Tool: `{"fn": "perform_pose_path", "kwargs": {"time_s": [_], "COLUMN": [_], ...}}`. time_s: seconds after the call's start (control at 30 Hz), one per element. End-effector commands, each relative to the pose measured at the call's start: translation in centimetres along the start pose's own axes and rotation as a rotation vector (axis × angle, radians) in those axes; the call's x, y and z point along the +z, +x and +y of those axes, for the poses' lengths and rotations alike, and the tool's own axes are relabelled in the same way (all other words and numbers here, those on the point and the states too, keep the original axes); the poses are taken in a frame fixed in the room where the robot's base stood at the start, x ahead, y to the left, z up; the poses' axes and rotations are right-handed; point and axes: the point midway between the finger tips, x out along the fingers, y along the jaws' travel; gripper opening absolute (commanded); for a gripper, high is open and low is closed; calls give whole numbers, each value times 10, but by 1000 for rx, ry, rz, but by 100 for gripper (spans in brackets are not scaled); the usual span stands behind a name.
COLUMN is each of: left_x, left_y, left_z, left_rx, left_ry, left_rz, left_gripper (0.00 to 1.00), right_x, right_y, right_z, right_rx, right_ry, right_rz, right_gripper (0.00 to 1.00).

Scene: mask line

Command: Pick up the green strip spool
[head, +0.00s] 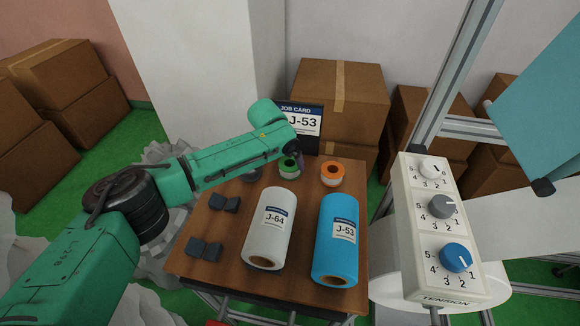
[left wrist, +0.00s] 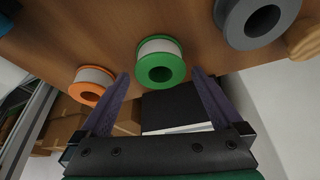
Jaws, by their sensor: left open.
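The green strip spool (head: 289,168) stands on the wooden table (head: 207,252), toward its back edge, in the head view. It is a green-flanged ring with a white band, and it shows whole in the left wrist view (left wrist: 160,61). My left gripper (head: 299,158) reaches over the back of the table and partly overlaps the spool in the head view. In the left wrist view its two dark fingers (left wrist: 160,76) are spread apart, with the spool ahead between their tips and nothing gripped. My right gripper is not in view.
An orange spool (head: 331,173) and a grey spool (head: 251,174) flank the green one. A white roll (head: 265,230) and a blue roll (head: 337,240) lie in front. Dark blocks (head: 205,249) sit at left. A job card (head: 300,124) stands behind; a dial panel (head: 440,230) is at right.

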Motion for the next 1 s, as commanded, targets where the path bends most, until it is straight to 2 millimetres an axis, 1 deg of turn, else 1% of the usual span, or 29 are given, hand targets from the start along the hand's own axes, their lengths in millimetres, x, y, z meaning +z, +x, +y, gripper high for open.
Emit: {"fn": "perform_pose_path", "kwargs": {"time_s": [0.1, 0.2, 0.3, 0.47, 0.5, 0.57, 0.6, 0.7, 1.0], "left_x": [-4, -3, -3, -3, -3, -3, -3, -3, -5], "left_y": [18, 36, 41, 41, 41, 41, 41, 41, 38], "left_z": [1, 1, 0, 0, 0, 0, 0, 0, 0], "left_rx": [-2, -2, -1, 0, 0, 0, 0, -1, 0], "left_ry": [0, 1, 0, 0, 0, 0, 0, 0, 0], "left_rz": [0, -1, 1, 1, 1, 1, 1, 1, 2], "left_gripper": [100, 100, 100, 100, 96, 73, 58, 23, 23], "right_x": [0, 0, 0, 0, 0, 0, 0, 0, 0], "right_y": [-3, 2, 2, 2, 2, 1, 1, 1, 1], "right_z": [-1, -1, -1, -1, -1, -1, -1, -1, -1], "right_rx": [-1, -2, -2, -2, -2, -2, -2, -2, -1], "right_ry": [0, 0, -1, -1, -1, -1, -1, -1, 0], "right_rz": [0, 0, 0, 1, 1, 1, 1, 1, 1], "right_gripper": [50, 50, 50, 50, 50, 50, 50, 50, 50]}}
